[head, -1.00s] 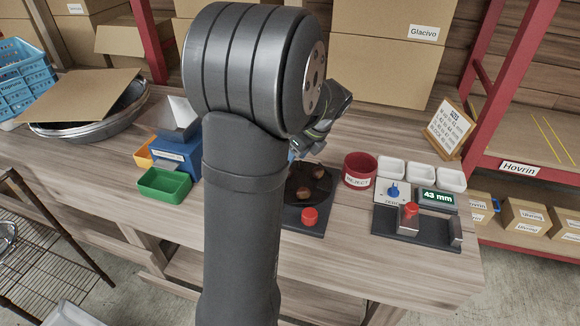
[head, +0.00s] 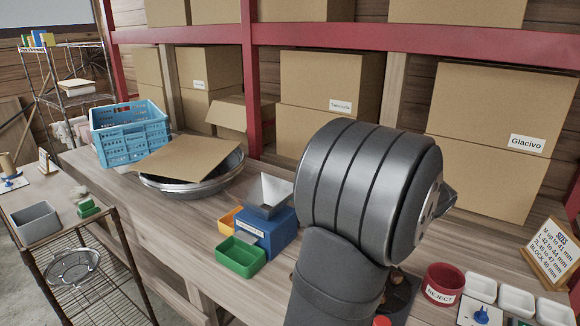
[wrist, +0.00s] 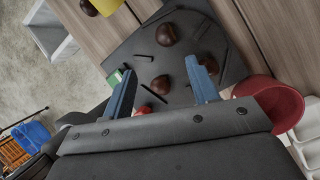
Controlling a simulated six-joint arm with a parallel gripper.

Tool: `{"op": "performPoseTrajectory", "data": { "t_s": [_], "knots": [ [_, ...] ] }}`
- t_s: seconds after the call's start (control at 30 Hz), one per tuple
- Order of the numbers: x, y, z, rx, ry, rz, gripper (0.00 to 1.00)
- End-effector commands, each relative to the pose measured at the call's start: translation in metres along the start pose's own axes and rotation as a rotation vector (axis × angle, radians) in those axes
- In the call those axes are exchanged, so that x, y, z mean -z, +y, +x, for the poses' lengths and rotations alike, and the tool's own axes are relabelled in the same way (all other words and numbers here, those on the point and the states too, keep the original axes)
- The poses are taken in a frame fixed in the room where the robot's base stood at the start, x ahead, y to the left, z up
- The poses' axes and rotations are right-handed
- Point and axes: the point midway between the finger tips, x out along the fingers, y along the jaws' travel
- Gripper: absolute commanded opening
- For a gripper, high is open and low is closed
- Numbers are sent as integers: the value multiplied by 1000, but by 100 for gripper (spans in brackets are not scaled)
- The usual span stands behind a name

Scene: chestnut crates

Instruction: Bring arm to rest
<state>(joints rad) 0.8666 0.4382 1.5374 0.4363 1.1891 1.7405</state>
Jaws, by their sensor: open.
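My gripper (wrist: 160,66) shows in the wrist view with its two blue fingers spread apart and nothing between them. It is above a dark tray (wrist: 125,50) that holds several brown chestnuts, one of them (wrist: 166,34) beyond the fingertips and another (wrist: 208,62) beside the right finger. I cannot tell the exact height above the tray. In the head view my large grey arm link fills the lower middle right and hides the gripper. Part of the dark tray (head: 402,297) shows at its right side.
The red reject bin (head: 443,285) stands right of the tray, with white dishes (head: 515,300) beyond. A blue hopper box (head: 265,232) and green bin (head: 240,256) are left of the arm. Cardboard boxes (head: 330,90) stand behind. A wide metal bowl (head: 190,182) is farther left.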

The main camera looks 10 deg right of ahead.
Motion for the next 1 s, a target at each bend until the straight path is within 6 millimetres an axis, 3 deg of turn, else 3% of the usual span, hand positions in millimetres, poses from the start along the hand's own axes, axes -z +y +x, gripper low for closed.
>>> {"op": "performPoseTrajectory", "data": {
  "t_s": [0.5, 0.7, 1.0],
  "knots": [
    [1, 1, 103, -4, 1, 2, 54],
    [-10, 3, 75, 2, -1, -1, 54],
    [-14, 4, 63, 0, 0, 0, 54]
  ]
}}
